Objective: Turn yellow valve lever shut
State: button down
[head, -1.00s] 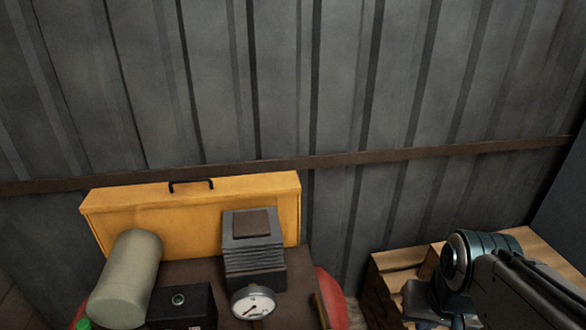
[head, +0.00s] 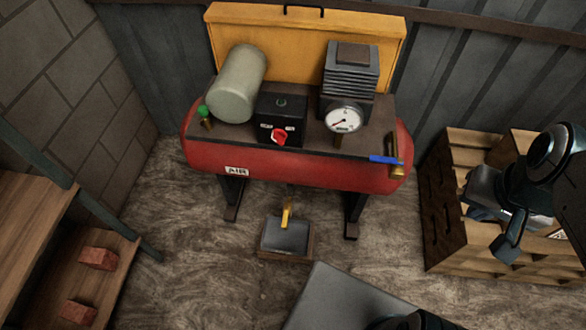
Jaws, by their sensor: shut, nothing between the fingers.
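The yellow valve lever (head: 287,214) is small and sits below the middle of the red air tank (head: 300,172), just above a dark pan. It looks roughly upright, in line with the brass fitting above it. The fine detail of the valve is too small to tell. My gripper (head: 506,248) is at the right in the head view, in front of the wooden pallets. It is shut and empty, well to the right of the lever and apart from it.
A dark pan (head: 286,236) stands on the floor under the lever. The tank's legs (head: 353,215) flank it. A brass valve with a blue lever (head: 386,159) is at the tank's right end. Wooden pallets (head: 447,200) stand right, shelves with bricks (head: 98,259) left.

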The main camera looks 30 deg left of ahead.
aim_at(284, 219)
jog(key=u, duration=1.25)
jog(key=i, duration=0.35)
jog(key=u, duration=0.4)
